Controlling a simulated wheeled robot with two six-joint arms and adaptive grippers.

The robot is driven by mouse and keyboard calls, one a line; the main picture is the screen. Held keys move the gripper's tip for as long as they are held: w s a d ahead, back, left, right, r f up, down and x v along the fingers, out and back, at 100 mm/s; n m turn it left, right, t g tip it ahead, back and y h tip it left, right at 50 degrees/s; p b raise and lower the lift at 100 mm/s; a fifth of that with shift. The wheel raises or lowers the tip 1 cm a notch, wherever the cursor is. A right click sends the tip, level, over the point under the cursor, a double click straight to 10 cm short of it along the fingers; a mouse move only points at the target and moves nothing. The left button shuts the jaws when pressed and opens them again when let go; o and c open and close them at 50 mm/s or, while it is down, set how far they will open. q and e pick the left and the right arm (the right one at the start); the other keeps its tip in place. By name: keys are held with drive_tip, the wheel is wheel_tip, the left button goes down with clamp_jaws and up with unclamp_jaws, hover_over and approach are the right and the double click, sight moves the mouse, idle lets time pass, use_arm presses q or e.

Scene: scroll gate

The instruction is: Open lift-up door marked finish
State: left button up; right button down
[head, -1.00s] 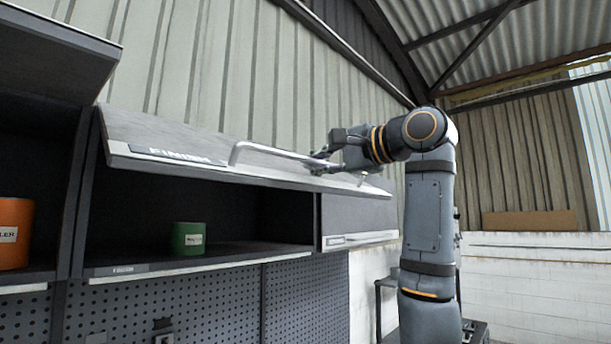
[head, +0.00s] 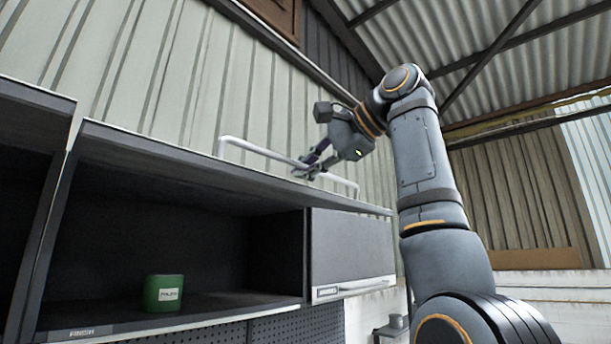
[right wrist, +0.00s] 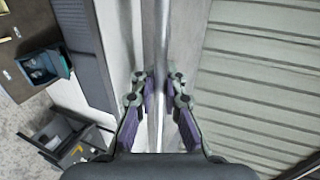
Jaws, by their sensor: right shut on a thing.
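The lift-up door (head: 200,163) is raised to the top of its cabinet in the head view. My right gripper (head: 306,168) is shut on the handle, right of the bar's middle. In the right wrist view the handle (right wrist: 161,60) runs between the two fingers. The compartment below is open and holds a green can (head: 164,293). My left gripper is not in view.
A shut door (head: 350,250) with its own handle is to the right of the open compartment. Another open compartment (head: 25,170) is at the left. A corrugated wall (head: 150,60) rises behind the cabinets. Dark pegboard (head: 290,327) lies below.

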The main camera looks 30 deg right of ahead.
idle(0.4)
drive_tip(key=c, duration=1.4)
unclamp_jaws()
drive_tip(key=shift+s+r, duration=0.1)
drive_tip(key=shift+s, duration=0.1)
drive_tip(key=v, duration=1.1)
drive_tip(key=shift+s+d+r, duration=0.15)
drive_tip(key=shift+s+d, duration=0.05)
drive_tip(key=shift+s, duration=0.15)
drive_tip(key=shift+s+d, duration=0.1)
drive_tip(key=shift+s, duration=0.1)
